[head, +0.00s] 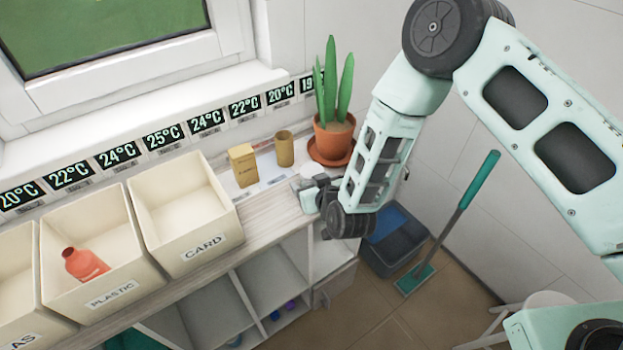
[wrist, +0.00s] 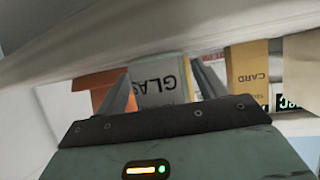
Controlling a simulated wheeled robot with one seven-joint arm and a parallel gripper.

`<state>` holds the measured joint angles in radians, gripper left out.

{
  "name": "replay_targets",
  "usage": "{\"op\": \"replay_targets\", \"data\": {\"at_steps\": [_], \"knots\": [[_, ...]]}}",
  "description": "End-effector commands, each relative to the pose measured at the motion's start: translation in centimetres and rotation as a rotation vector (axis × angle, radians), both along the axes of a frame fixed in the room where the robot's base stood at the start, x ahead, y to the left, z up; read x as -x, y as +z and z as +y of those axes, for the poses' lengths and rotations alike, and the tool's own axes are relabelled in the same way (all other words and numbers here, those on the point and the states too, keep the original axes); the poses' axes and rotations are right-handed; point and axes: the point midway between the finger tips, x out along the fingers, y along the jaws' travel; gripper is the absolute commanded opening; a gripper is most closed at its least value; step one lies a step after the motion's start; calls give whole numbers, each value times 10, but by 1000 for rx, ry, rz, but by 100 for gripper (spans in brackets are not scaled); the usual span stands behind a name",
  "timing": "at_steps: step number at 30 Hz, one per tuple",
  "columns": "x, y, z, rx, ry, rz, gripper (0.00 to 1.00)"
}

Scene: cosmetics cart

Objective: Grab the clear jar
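The clear jar (head: 308,199) is a small pale, see-through container at the right end of the counter, partly hidden by my gripper (head: 322,190). In the wrist view, which is upside down, the greyish jar (wrist: 161,82) carries the label "GLASS". There the two fingers of my gripper (wrist: 162,78) are spread, one on each side of the jar. I cannot tell whether they touch it.
A potted plant (head: 332,137) stands just behind the jar. A tan card box (head: 243,166) and a brown cylinder (head: 285,149) stand to its left. Further left are the card bin (head: 187,218) and the plastic bin (head: 97,265), which holds a red bottle (head: 84,264).

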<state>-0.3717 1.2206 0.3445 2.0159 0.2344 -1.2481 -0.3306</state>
Motion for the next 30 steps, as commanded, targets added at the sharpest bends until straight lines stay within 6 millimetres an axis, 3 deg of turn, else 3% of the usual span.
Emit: {"op": "replay_targets", "data": {"at_steps": [1, 4, 5, 19, 30], "knots": [[0, 0, 0, 0, 0, 0, 55], [0, 0, 0, 0, 0, 0, 27], [0, 0, 0, 0, 0, 0, 26], [0, 11, 0, -2, 1, -3, 26], [-1, 68, 1, -3, 1, -5, 26]]}}
